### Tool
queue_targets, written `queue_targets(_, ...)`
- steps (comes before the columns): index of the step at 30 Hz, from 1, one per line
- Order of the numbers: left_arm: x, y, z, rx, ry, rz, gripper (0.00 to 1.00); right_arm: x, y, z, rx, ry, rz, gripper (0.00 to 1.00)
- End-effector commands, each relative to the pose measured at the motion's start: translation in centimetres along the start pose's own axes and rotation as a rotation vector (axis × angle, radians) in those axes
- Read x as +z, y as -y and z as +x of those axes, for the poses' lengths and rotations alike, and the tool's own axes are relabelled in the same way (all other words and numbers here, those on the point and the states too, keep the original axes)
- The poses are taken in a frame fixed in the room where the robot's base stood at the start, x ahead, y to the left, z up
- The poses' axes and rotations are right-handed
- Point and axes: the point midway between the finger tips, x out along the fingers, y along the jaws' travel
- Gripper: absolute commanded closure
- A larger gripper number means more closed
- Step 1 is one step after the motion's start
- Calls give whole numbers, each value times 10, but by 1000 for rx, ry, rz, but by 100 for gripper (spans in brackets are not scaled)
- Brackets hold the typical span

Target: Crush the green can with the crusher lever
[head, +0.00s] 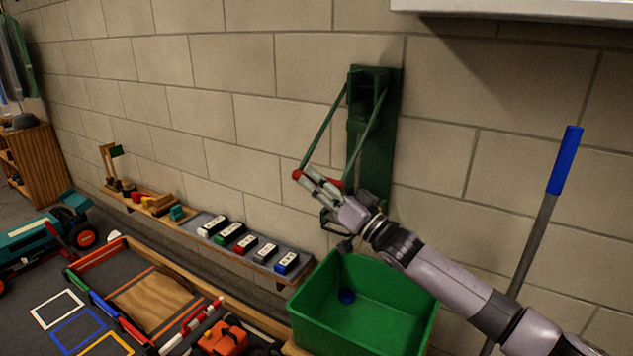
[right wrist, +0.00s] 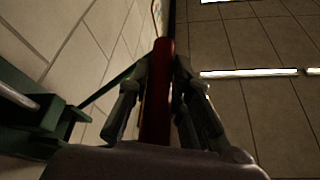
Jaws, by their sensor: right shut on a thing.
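The green can crusher (head: 372,135) is mounted upright on the block wall. Its lever has two green arms (head: 322,128) that slope down and out from the top to a red handle bar (head: 332,181). My right gripper (head: 318,184) is shut on the red handle bar, which also shows between its fingers in the right wrist view (right wrist: 158,85). Part of the crusher's green frame (right wrist: 40,125) is at the left there. I cannot make out the green can; the crusher's lower part is partly hidden by my right gripper. My left gripper is not in view.
A blue-handled pole (head: 565,160) leans at the right. A toy track and tractor (head: 40,240) are lower left.

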Motion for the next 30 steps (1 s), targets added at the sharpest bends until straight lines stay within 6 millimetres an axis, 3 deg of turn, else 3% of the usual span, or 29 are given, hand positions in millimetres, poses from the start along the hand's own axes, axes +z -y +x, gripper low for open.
queue_targets(2,0,0,0,0,0,0,60,-2,-4,-1,10,0,-3,100)
queue_targets(3,0,0,0,0,0,0,60,-2,-4,-1,10,0,-3,80)
queue_targets(12,0,0,0,0,-1,0,60,-1,-3,-1,7,0,-1,60)
queue_targets(23,1,-1,1,1,2,1,60,0,-2,-5,5,1,0,60)
queue_targets(30,0,0,1,1,1,1,60,1,-3,-46,7,2,1,60)
